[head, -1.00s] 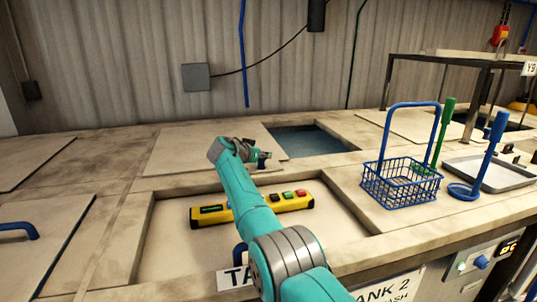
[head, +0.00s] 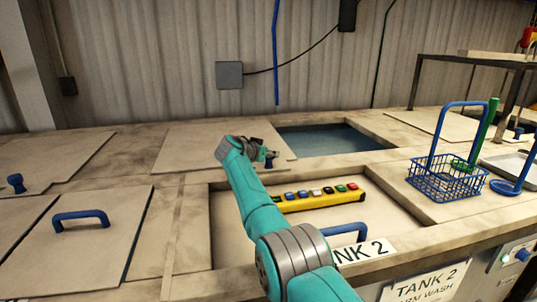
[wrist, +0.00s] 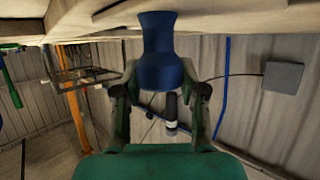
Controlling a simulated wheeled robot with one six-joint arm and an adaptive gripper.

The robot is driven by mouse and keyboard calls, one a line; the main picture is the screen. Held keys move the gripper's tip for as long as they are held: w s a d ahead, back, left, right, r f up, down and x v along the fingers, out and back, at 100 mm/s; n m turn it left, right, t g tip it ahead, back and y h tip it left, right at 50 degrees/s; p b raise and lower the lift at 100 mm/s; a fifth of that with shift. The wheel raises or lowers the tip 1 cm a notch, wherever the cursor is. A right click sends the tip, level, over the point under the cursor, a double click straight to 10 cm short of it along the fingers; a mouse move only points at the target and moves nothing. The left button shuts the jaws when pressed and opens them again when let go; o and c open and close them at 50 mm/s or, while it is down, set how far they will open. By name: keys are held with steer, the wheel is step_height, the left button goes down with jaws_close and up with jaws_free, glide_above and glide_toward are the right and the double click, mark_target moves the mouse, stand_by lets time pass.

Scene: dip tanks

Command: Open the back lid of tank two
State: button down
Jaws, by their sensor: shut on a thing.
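The back lid of tank two (head: 190,143) is a flat, stained beige panel lying left of a dark, water-filled opening (head: 325,138). The opening is partly uncovered; the lid covers the counter to its left. My gripper (head: 268,158) is above the lid's right part in the head view. In the wrist view my gripper (wrist: 160,88) is shut on the lid's blue knob (wrist: 158,50), with one finger on each side. The knob meets the pale lid surface at the top of that picture. In the head view my gripper mostly hides the knob.
A yellow control box (head: 318,198) with several coloured buttons lies on the front lid (head: 395,218), partly behind my arm. A blue wire basket (head: 445,182) stands to the right. Another lid with a blue handle (head: 80,217) and one with a blue knob (head: 15,183) are left.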

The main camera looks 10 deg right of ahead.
steer(key=c, duration=0.6)
jaws_free()
steer(key=shift+c, duration=0.2)
steer(key=v, duration=1.2)
